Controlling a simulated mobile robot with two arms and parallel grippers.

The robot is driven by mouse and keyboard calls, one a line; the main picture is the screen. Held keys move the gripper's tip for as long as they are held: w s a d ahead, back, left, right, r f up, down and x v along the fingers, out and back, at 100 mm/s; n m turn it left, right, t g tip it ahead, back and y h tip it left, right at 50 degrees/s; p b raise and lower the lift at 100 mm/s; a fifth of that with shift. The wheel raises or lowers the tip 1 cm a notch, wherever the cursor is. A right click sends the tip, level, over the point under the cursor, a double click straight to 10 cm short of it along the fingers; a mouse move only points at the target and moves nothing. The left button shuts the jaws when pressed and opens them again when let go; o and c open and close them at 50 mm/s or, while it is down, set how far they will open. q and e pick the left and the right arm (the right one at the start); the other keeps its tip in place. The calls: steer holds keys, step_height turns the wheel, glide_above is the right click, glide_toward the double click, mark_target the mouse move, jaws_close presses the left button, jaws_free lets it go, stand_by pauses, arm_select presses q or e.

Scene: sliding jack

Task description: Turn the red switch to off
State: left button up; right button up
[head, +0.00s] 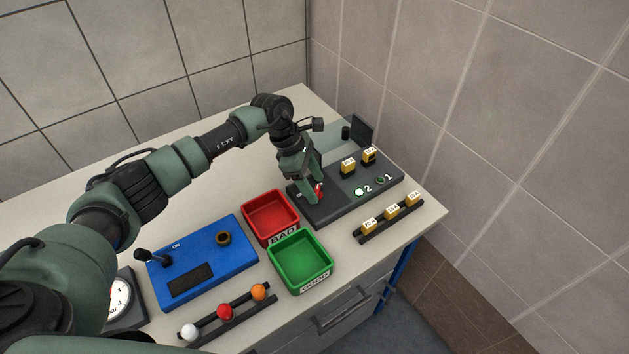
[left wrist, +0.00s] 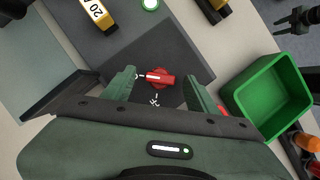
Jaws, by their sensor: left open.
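The red switch (head: 319,190) sits on the dark grey panel (head: 333,208) and is partly hidden by my left gripper in the head view. In the left wrist view the red switch (left wrist: 160,78) is a red knob with a white line, lying roughly crosswise between the fingers. White markings are beside it; I cannot read them surely. My left gripper (head: 310,198) is open, its fingers on either side of the knob with gaps showing; in the left wrist view the gripper (left wrist: 160,88) shows the same. Whether it touches the knob I cannot tell.
A red bin (head: 268,239) and a green bin (head: 328,282) stand beside the panel. Yellow blocks (head: 348,165) sit on the panel and on a black rack (head: 361,238). A blue box (head: 245,250) with a lever and a rack of coloured balls (head: 185,335) are nearer left.

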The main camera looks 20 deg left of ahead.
arm_select(q)
steer(key=shift+d+f, duration=0.2)
steer(key=shift+f, duration=0.2)
arm_select(e)
steer(key=shift+w+r, duration=0.1)
steer(key=shift+w, duration=0.15)
arm_select(q)
jaws_close()
arm_select(e)
steer(key=shift+w+a, duration=0.1)
steer(key=shift+a, duration=0.1)
